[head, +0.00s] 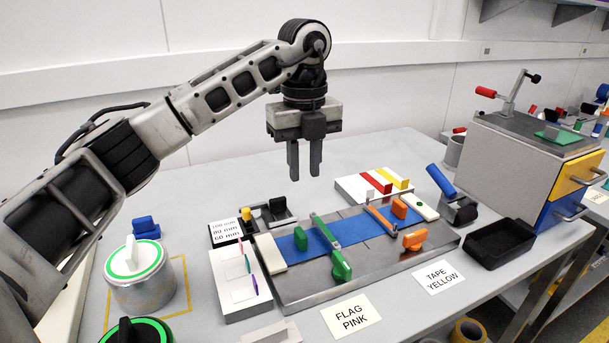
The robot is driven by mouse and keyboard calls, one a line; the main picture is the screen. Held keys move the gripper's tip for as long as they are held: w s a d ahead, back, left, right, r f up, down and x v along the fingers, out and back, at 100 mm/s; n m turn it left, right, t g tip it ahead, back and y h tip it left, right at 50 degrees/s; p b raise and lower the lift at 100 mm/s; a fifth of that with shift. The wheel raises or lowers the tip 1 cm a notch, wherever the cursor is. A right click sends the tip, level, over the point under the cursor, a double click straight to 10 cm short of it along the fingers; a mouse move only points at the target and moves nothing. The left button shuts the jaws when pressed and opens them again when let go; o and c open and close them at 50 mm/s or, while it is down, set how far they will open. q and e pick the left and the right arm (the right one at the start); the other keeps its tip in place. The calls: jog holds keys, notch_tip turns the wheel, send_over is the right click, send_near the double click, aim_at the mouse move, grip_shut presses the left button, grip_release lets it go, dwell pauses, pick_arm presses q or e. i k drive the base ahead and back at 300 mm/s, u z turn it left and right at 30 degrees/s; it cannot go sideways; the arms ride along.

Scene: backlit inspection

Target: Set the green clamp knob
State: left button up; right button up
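The green clamp knob (341,266) sits at the near end of a green clamp bar (325,232), which lies across a blue strip (292,243) on a grey metal plate (300,285). A separate green block (301,238) stands on the strip left of the bar. My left gripper (304,172) hangs pointing down above the back of the plate, higher than the knob and apart from it. Its two fingers are parted with nothing between them. My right gripper is not in view.
An orange clamp bar (380,219) with an orange knob (415,239) lies to the right. A white tray (239,284) with pens is left of the plate. A can (150,290) with a green-ringed knob stands further left. A black bin (500,243) and grey cabinet (515,160) are at right.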

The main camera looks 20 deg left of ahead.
aim_at(341, 269)
jog(key=k, duration=1)
